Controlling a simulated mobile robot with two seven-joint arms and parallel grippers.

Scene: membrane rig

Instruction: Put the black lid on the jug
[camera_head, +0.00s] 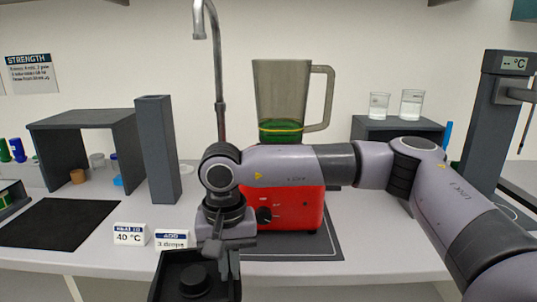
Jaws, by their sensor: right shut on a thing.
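The jug (281,90) is clear with a grey tint, has a handle on its right and holds green liquid low down. It stands upright on a red blender base (297,214), and its top looks open. My right gripper (222,262) is low in front of the base, pointing down, shut at the right side of the black lid (195,280). The exact finger contact is hard to see. My left gripper is not in view.
My right arm crosses in front of the blender base. A metal tap (217,70) rises left of the jug, with a dark grey column (157,150) further left. Two beakers stand on a dark shelf (398,128) at right. A black mat (60,223) lies bare at left.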

